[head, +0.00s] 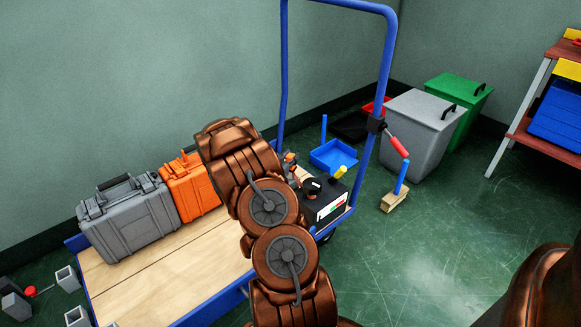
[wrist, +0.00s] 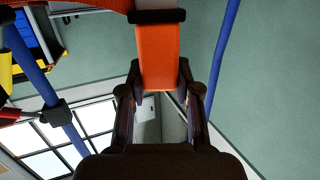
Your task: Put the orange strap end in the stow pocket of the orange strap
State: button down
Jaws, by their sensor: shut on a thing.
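In the wrist view, my gripper (wrist: 159,82) is shut on the orange strap end (wrist: 158,58), one finger at each side edge. The strap runs away from the fingers to a black crossbar (wrist: 157,16) at the top. Whether the strap goes through or behind that bar I cannot tell. I cannot make out the stow pocket for certain. In the head view my arm hides most of the gripper and the strap.
Grey (head: 418,130) and green (head: 463,95) bins stand behind.

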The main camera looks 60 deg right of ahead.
jog(key=shift+w+d+f, duration=0.1)
jog(key=shift+d+f, duration=0.05)
jog(key=shift+d, duration=0.15)
notch_tip(320, 180, down, 4)
jog(key=shift+r+b, duration=0.25)
jog(key=shift+b, duration=0.85)
jog(key=shift+r, duration=0.15)
jog(key=c, duration=0.8)
grip_release()
